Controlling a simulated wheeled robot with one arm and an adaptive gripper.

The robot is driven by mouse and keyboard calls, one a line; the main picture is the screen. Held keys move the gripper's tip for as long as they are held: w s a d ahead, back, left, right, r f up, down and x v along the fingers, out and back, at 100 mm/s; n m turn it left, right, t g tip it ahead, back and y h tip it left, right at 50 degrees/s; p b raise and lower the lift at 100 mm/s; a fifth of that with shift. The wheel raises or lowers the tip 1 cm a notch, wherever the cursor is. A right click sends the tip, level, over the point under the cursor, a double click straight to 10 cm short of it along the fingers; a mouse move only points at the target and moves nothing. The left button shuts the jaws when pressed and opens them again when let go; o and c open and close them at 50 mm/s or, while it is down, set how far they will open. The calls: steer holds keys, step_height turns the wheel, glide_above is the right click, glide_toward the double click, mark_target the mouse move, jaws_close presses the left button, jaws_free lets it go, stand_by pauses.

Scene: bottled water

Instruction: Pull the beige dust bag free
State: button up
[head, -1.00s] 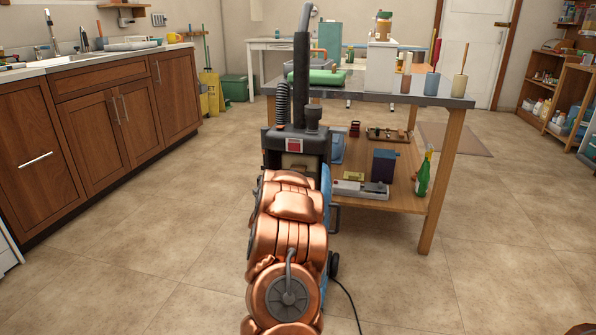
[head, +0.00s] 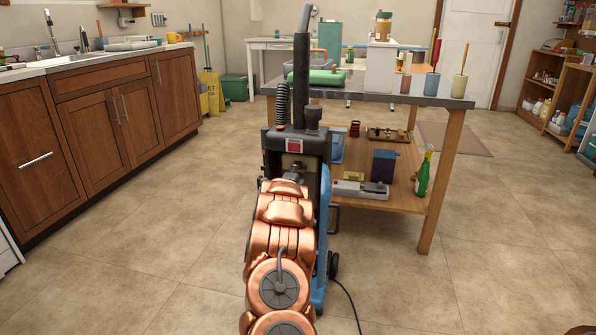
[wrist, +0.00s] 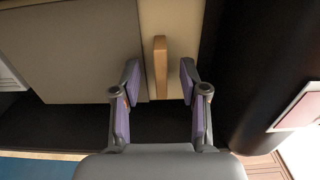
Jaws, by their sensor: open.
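The beige dust bag (head: 288,160) shows as a small pale patch in the open front of the upright vacuum cleaner (head: 322,150), mostly hidden behind my arm. In the wrist view, broad beige surfaces (wrist: 75,45) fill the upper left and middle; I take them to be the bag. A tan upright tab (wrist: 160,68) stands out from the paler strip. My gripper (wrist: 160,78) is open, with its purple-padded fingers on either side of the tab and a visible gap on each side. In the head view my gripper (head: 295,170) is at the vacuum's opening, its fingers hard to make out.
The dark housing wall (wrist: 230,70) is close to my right finger. A workbench (head: 440,140) with bottles and boxes stands just behind and right of the vacuum. A black cord (head: 348,300) trails on the floor. Floor to the left is clear.

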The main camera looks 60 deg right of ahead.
jaws_close()
stand_by(0.7)
steer(key=shift+a, duration=0.15)
stand_by(0.4)
